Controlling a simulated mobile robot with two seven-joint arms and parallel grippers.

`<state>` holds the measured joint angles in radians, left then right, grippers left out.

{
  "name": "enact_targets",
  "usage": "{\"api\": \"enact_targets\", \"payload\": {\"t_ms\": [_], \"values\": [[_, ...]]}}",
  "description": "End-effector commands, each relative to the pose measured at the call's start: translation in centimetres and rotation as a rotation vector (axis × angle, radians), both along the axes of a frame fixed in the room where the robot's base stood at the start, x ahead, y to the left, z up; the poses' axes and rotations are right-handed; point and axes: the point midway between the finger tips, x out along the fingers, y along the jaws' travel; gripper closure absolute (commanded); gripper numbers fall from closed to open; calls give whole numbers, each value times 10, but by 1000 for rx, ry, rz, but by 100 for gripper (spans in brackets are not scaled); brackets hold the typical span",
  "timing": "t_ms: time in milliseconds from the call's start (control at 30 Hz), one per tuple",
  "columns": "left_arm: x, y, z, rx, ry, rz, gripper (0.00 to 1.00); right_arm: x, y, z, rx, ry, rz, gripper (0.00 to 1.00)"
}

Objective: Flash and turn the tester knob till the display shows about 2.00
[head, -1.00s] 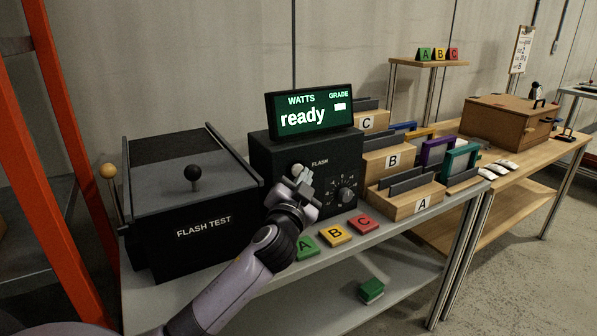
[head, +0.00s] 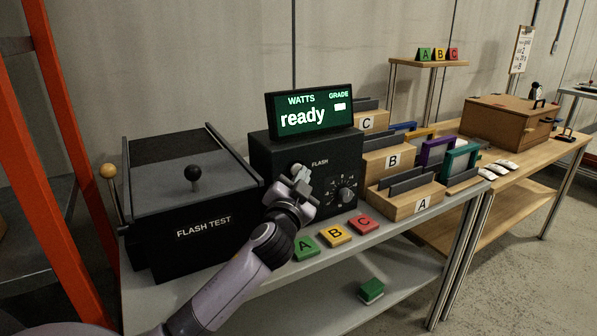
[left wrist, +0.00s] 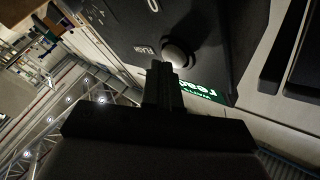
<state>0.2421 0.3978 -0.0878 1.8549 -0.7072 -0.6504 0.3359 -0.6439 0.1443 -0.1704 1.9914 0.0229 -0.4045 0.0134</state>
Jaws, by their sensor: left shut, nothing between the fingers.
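The tester (head: 268,153) is a black box on the grey bench, with a FLASH label on its front. Its display (head: 311,112) on top reads "ready" under WATTS, with a white block under GRADE. The tester knob (head: 346,195), with a dial scale around it, sits low on the front at the right. A pale round flash button (head: 298,168) is at the upper left of the front; it also shows in the left wrist view (left wrist: 178,55). My left gripper (head: 301,180) is shut and empty, its tips close to the button; I cannot tell whether they touch.
Green, yellow (head: 335,236) and red blocks lie in front. Wooden racks (head: 409,204) marked A, B and C stand close on the right.

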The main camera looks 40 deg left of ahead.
Motion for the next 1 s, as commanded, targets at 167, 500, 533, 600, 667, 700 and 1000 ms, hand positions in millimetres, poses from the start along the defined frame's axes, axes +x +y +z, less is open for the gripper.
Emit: {"api": "enact_targets", "payload": {"t_ms": [167, 500, 533, 600, 667, 700, 1000], "values": [[1, 3, 1, 0, -1, 1, 100, 0, 0, 0, 1, 0, 1, 57], [1, 4, 1, 1, -1, 2, 100, 0, 0, 0, 1, 0, 1, 57], [1, 4, 1, 1, 0, 2, 100, 0, 0, 0, 1, 0, 1, 57], [1, 4, 1, 1, 0, 2, 100, 0, 0, 0, 1, 0, 1, 57], [1, 3, 0, 0, 0, 2, 100, 0, 0, 0, 0, -1, 1, 57], [0, 2, 0, 0, 0, 2, 100, 0, 0, 0, 0, -1, 1, 57], [-6, -12, 0, 0, 0, 2, 100, 0, 0, 1, 0, -2, 1, 57]]}}
